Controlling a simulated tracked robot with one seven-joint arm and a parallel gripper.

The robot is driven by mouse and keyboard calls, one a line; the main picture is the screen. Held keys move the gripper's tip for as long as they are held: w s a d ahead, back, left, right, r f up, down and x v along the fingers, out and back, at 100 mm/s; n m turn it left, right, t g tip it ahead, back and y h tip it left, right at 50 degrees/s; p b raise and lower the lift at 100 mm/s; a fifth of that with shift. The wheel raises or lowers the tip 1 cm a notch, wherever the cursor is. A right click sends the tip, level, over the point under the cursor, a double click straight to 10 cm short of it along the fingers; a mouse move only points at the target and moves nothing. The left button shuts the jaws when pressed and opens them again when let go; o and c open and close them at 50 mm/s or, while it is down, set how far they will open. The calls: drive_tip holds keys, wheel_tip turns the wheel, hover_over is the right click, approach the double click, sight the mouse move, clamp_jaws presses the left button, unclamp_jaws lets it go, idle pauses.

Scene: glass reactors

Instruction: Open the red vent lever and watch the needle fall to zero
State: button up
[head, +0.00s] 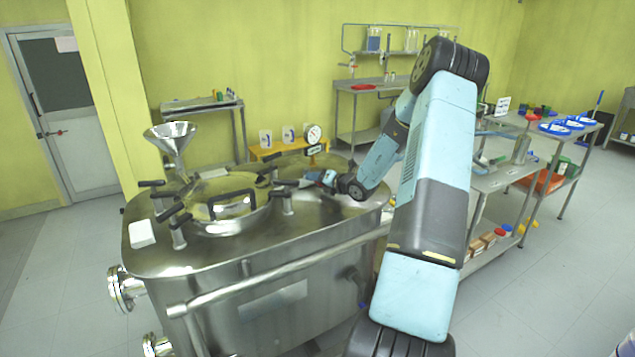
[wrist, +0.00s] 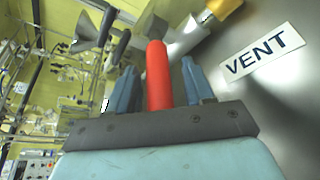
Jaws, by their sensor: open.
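The red vent lever (wrist: 158,80) stands between the two blue fingers of my gripper (wrist: 157,68) in the wrist view. The fingers are open, with a gap on each side of the lever. A white label reading VENT (wrist: 262,52) is on the metal to the right of it. In the head view my gripper (head: 322,178) is low over the far right part of the steel reactor lid (head: 320,205); the lever cannot be made out there. The round white gauge (head: 313,134) stands behind my gripper; its needle is too small to read.
The reactor has a round hatch (head: 228,190) with black-handled clamps and a steel funnel (head: 171,137) at the left. A yellow stand (head: 265,152) is behind it. Steel benches with bottles and blue trays (head: 562,126) stand at the right. Floor at the left is clear.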

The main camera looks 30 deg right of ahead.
drive_tip(key=shift+w, duration=0.15)
clamp_jaws()
idle(0.4)
